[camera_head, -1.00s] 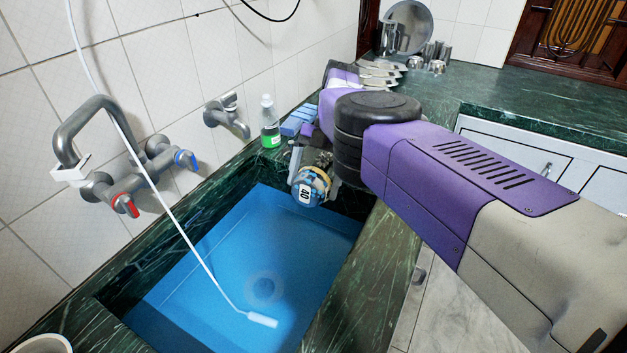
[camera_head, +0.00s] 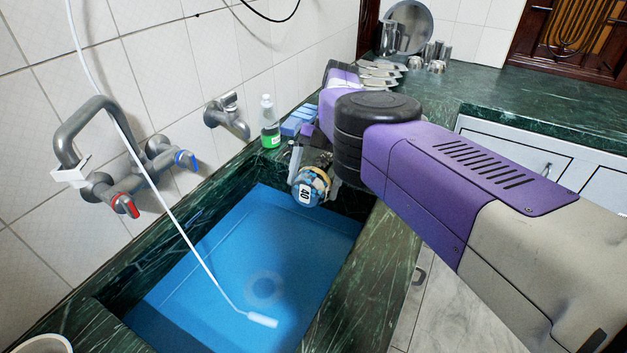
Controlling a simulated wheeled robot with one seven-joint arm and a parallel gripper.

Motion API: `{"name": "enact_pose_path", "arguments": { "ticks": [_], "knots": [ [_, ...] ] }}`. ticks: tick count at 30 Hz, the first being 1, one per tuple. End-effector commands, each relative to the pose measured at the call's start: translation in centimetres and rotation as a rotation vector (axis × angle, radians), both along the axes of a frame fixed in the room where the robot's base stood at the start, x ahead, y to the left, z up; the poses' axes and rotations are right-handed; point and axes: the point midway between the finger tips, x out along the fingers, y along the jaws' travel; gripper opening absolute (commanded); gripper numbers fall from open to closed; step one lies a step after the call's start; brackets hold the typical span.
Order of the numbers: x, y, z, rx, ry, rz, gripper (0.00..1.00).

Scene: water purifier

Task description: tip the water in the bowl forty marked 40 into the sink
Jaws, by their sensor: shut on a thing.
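The bowl forty (camera_head: 306,193) is small, blue and tan, with a white label marked 40. It is tilted well over on its side, above the far end of the sink. The sink (camera_head: 230,262) is a blue basin set in a green marble counter. My gripper (camera_head: 312,174) is shut on the bowl. My purple arm hides part of the gripper and the bowl's far side. I cannot tell whether water is left in the bowl, and no stream shows.
A green soap bottle (camera_head: 269,122) and blue sponges (camera_head: 298,122) stand on the ledge beyond the sink. A wall faucet (camera_head: 120,160) is at left, a tap (camera_head: 228,115) further back. A white hose (camera_head: 190,245) hangs into the sink. Metal dishes (camera_head: 380,72) stand at the back.

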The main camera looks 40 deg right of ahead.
Motion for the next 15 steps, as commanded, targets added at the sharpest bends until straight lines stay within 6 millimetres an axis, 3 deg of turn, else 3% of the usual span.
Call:
{"name": "enact_pose_path", "arguments": {
  "ticks": [15],
  "knots": [
    [0.0, 0.0, 3.8, 0.001, -0.001, 0.000, 0.25]
  ]
}}
